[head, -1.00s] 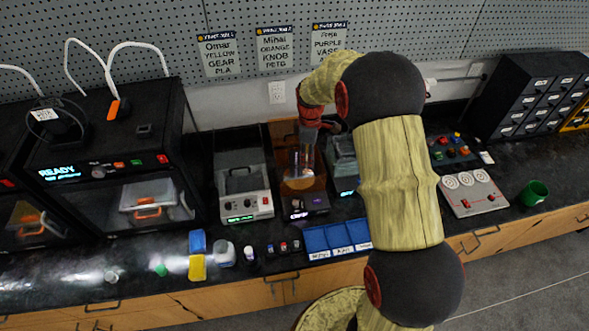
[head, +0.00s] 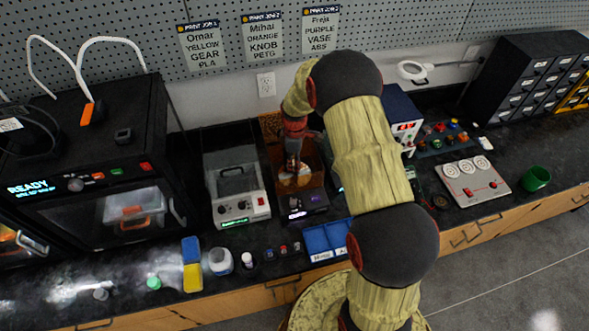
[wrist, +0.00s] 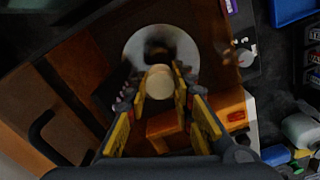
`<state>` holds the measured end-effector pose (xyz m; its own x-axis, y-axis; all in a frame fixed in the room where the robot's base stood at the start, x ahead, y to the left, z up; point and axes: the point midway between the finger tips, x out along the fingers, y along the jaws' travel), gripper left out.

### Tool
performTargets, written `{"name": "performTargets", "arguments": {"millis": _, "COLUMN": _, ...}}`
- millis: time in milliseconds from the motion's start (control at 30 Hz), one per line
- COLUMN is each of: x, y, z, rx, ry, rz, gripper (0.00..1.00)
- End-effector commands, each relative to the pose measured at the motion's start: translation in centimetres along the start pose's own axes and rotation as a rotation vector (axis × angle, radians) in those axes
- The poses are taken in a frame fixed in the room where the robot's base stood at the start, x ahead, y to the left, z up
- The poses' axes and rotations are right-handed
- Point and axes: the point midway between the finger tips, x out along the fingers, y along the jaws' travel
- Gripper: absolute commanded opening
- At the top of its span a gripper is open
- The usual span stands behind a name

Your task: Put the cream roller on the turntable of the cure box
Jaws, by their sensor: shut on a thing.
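The cream roller (wrist: 160,82) is between the two fingers of my gripper (wrist: 161,90), seen end-on in the wrist view. My gripper is shut on it. The turntable of the cure box is a pale grey disc (wrist: 188,52) just beyond the roller, with a dark shadow on it. I cannot tell whether the roller touches the disc. The cure box (head: 312,186) has amber walls and stands on the bench in the head view. My gripper (head: 293,160) reaches down into it from above. The roller is not clear in the head view.
A grey-white machine (head: 240,208) stands close to the left of the cure box. A blue sorting tray (head: 318,240) lies in front. A 3D printer (head: 90,150) stands further left. A green cup (head: 536,178) and a panel (head: 472,182) are at the right.

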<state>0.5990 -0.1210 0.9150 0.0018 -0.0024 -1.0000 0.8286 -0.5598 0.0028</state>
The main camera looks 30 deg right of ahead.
Motion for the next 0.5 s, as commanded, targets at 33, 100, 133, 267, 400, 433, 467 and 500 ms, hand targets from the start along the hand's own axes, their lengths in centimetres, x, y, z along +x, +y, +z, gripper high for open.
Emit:
{"name": "performTargets", "arguments": {"millis": 33, "x": 0.5, "y": 0.0, "z": 0.0, "rx": 0.000, "ry": 0.000, "rz": 0.000, "gripper": 0.10}}
{"name": "performTargets", "arguments": {"millis": 100, "x": 1.4, "y": -0.1, "z": 0.0, "rx": 0.000, "ry": -0.001, "rz": -0.002, "gripper": 0.10}}
{"name": "performTargets", "arguments": {"millis": 133, "x": 1.8, "y": -0.1, "z": 0.0, "rx": 0.000, "ry": -0.001, "rz": -0.002, "gripper": 0.10}}
{"name": "performTargets", "arguments": {"millis": 267, "x": 3.4, "y": 0.0, "z": 0.0, "rx": 0.000, "ry": 0.000, "rz": -0.001, "gripper": 0.10}}
{"name": "performTargets", "arguments": {"millis": 400, "x": 3.4, "y": 0.0, "z": 0.0, "rx": 0.000, "ry": 0.000, "rz": 0.000, "gripper": 0.10}}
{"name": "performTargets", "arguments": {"millis": 433, "x": 3.4, "y": 0.0, "z": 0.0, "rx": 0.000, "ry": 0.000, "rz": 0.000, "gripper": 0.10}}
{"name": "performTargets", "arguments": {"millis": 467, "x": 3.4, "y": 0.0, "z": 0.0, "rx": 0.000, "ry": 0.000, "rz": 0.000, "gripper": 0.10}}
{"name": "performTargets", "arguments": {"millis": 500, "x": 3.4, "y": 0.0, "z": 0.0, "rx": 0.000, "ry": 0.000, "rz": 0.000, "gripper": 0.10}}
